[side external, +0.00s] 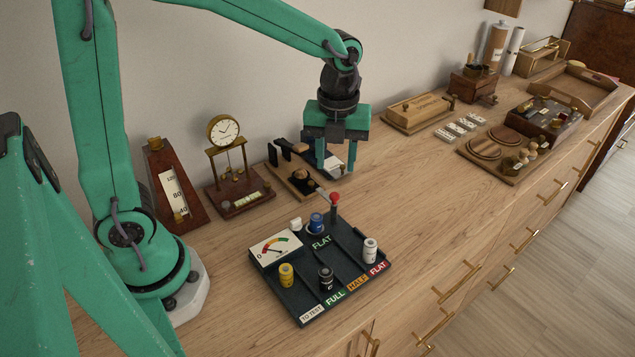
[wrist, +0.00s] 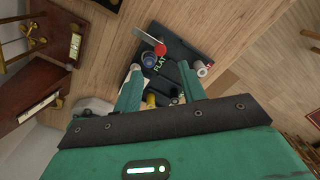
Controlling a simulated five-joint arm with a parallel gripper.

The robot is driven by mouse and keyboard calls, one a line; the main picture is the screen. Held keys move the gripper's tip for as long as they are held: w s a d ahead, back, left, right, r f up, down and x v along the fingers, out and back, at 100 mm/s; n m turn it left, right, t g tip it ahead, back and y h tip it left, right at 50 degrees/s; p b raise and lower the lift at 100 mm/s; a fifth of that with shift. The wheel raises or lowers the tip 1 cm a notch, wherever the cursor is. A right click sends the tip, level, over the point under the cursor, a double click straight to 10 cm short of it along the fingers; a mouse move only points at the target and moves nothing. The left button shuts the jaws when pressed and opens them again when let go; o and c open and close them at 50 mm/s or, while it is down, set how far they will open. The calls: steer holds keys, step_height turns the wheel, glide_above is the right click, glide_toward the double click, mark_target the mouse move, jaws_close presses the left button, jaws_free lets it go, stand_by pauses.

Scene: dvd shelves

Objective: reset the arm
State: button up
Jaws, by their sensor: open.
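My gripper (side external: 335,168) hangs above the wooden cabinet top, pointing down, behind the dark battery-test tray. Its two fingers are apart, with nothing seen held between them. In the wrist view the open fingers (wrist: 160,78) frame part of the tray. The dark tray (side external: 290,302) has a dial gauge (side external: 275,247), a red-knobbed lever (side external: 334,198) and labelled lanes. A blue cell (side external: 316,223) stands near the FLAT label at the back. A yellow cell (side external: 286,275), a black cell (side external: 325,278) and a white cell (side external: 370,250) stand in the tray.
A metronome-like wooden box (side external: 172,188) and a brass clock (side external: 225,130) stand along the wall at left. A wooden board with dark parts (side external: 290,180) lies near my gripper. Boxes, dominoes (side external: 462,126) and a tray (side external: 575,88) fill the right. Bare wood lies right of the test tray.

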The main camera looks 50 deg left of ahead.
steer(key=s+a+r+n+t, duration=0.2)
steer(key=s+n, duration=0.5)
steer(key=n, duration=0.6)
steer(key=s+a+r+n+t, duration=0.3)
steer(key=s+r+n, duration=0.3)
steer(key=n, duration=0.8)
steer(key=shift+s+a+t, duration=0.3)
steer(key=shift+s+a, duration=0.1)
steer(key=shift+s, duration=0.15)
